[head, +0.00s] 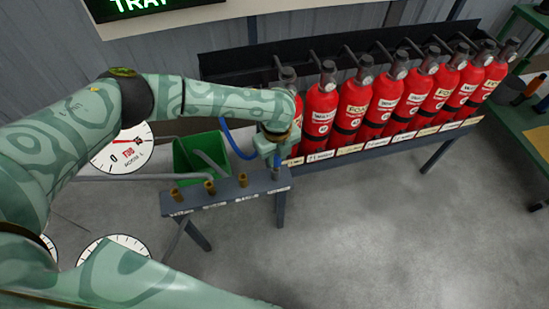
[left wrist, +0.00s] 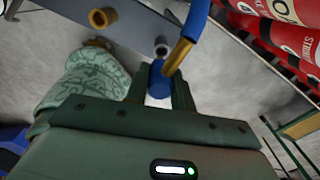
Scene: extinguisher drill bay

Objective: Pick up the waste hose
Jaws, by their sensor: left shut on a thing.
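The waste hose (head: 234,146) looks blue and loops up beside the stand at my left gripper. In the left wrist view its blue bend ends in a brass fitting (left wrist: 178,57). My left gripper (head: 273,153) is over the right end of the low grey stand. In the left wrist view its fingers (left wrist: 159,95) are shut around a blue part (left wrist: 158,76) of the hose's end. The fingers and wrist hide part of the hose in the head view. My right gripper is not in view.
The low grey stand (head: 228,196) bears several brass fittings. A green bin (head: 188,160) stands behind it. A row of red extinguishers (head: 359,100) fills the rack at the back right. A green table (head: 533,130) is at the far right. The front floor is clear.

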